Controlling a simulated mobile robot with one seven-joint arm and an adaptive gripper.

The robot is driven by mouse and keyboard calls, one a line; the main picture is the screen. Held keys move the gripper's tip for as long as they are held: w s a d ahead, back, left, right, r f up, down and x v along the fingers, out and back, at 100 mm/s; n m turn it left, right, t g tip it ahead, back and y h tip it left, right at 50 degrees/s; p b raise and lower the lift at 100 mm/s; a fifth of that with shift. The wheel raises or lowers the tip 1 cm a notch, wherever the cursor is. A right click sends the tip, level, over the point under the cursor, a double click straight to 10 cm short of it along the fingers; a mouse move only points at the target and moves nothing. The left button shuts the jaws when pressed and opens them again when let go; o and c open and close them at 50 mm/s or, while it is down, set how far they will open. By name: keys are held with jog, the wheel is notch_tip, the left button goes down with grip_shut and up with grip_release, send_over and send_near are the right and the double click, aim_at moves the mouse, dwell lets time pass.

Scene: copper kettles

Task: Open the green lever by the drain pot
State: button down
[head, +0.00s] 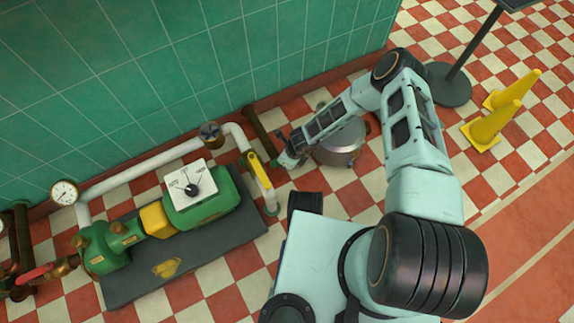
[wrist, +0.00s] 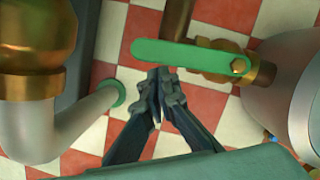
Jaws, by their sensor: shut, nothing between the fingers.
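The green lever (wrist: 185,53) lies crosswise in the wrist view, its bolted end at the right on a brass valve (wrist: 215,72) and its free end at the left. The metal drain pot (head: 341,143) stands on the floor beside the valve; its side also shows in the wrist view (wrist: 285,112). My gripper (wrist: 160,74) is shut and empty, its fingertips just below the lever's free half in the picture. I cannot tell whether they touch it. In the head view my gripper (head: 283,162) is left of the pot, and my arm hides most of the valve.
A white pipe (head: 238,131) with a yellow lever (head: 259,169) stands close left of my gripper. A brown pipe (head: 259,124) runs from the green wall. A green pump (head: 204,205) sits on a dark base at left. Yellow cones (head: 492,124) stand at right.

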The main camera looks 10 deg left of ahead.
jog(key=shift+w+a, duration=0.25)
jog(key=shift+a, duration=0.4)
dwell(0.3)
